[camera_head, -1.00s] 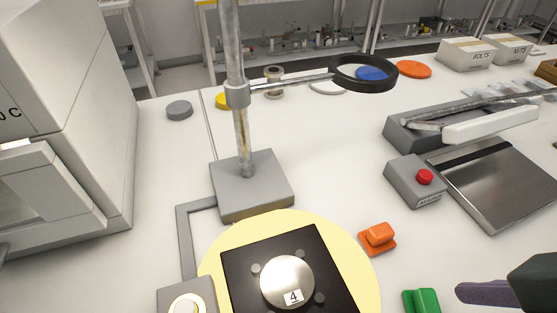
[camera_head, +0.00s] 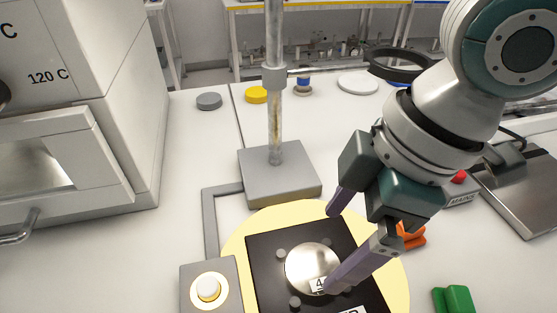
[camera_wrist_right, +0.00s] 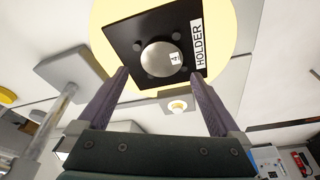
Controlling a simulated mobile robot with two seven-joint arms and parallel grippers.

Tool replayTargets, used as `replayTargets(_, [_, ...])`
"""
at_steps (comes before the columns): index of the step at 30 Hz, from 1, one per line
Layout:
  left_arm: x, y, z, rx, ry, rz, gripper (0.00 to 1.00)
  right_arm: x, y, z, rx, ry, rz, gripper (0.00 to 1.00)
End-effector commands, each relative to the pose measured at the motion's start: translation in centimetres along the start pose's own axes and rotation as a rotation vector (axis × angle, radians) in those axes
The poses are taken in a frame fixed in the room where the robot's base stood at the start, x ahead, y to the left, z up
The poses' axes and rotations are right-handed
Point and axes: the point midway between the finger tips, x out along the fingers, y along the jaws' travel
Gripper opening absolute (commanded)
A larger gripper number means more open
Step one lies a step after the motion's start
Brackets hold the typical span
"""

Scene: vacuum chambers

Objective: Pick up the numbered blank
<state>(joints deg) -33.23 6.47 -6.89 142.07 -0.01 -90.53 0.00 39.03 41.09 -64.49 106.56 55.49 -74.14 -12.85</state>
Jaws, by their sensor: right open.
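The numbered blank (camera_head: 312,267) is a round silver disc with a white label reading 4. It lies on the black square holder (camera_head: 262,262), between several small grey pegs. The holder rests on a pale yellow disc (camera_head: 392,262). My right gripper (camera_head: 335,248) is open and empty, reaching over the holder from the right; one finger covers part of the blank's label in the head view. In the right wrist view the blank (camera_wrist_right: 160,58) shows between and beyond the two open fingers (camera_wrist_right: 158,80), apart from them. My left gripper is not in view.
A grey stand (camera_head: 280,172) with a vertical post rises behind the holder. A grey box with a round white button (camera_head: 207,288) sits to its left. An orange block (camera_head: 412,238) and a green block (camera_head: 454,300) are at right. An oven (camera_head: 75,120) stands left.

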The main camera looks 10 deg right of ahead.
Motion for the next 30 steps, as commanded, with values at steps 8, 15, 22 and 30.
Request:
replayTargets(8, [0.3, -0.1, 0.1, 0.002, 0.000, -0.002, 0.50, 3.4, -0.3, 0.1, 0.001, 0.000, -0.002, 1.00])
replayTargets(15, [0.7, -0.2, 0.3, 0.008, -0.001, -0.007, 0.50, 5.9, -0.4, 0.1, -0.001, 0.001, 0.000, 1.00])
replayTargets(22, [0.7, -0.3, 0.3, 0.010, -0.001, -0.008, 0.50, 5.9, -0.3, 0.1, -0.002, 0.002, 0.001, 0.97])
replayTargets(30, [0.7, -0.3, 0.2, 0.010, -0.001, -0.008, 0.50, 5.8, -0.3, 0.1, -0.001, 0.001, 0.001, 0.66])
